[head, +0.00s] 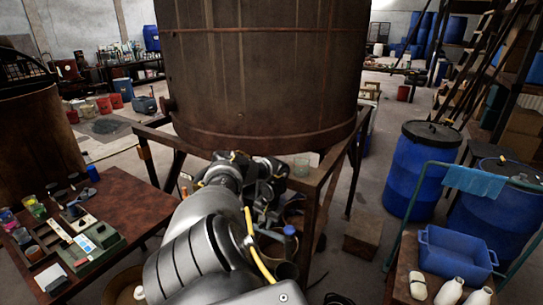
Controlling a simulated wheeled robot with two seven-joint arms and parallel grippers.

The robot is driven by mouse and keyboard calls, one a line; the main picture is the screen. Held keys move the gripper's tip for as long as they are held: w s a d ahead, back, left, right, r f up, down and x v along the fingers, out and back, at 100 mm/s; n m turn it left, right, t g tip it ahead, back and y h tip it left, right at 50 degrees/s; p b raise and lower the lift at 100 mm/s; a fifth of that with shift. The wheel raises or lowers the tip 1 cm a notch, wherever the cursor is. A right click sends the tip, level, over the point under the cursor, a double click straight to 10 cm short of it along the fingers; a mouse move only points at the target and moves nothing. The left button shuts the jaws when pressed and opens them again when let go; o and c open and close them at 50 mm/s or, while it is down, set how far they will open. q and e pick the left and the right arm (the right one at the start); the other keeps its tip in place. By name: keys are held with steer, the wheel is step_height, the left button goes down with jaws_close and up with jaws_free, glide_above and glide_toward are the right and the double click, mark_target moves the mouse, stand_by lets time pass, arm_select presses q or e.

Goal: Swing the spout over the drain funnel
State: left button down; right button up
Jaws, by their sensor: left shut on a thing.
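My left gripper (268,182) is at the end of my grey arm, just below the bottom edge of a large rusty vat (265,75). It is shut on a dark part, which I take to be the spout, but the jaws and my arm hide most of it. A round grey opening (287,270) low beside my forearm may be the drain funnel; its shape is mostly hidden. I cannot tell how the spout lies relative to it. My right gripper is not in view.
A wooden table (130,195) with small jars is at the left. Blue barrels (421,170) and a cart with a blue crate (455,252) are at the right. A yellow hose (255,250) runs beside my arm.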

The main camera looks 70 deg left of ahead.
mark_target(269, 231)
arm_select(q)
steer(key=c, duration=1.3)
jaws_free()
steer(key=shift+a+f, duration=0.1)
steer(key=r, duration=0.3)
steer(key=w+d+r, duration=0.1)
steer(key=r, duration=0.6)
steer(key=shift+w+d+r+b, duration=0.15)
steer(key=shift+d+r+b, duration=0.15)
steer(key=shift+r, duration=0.05)
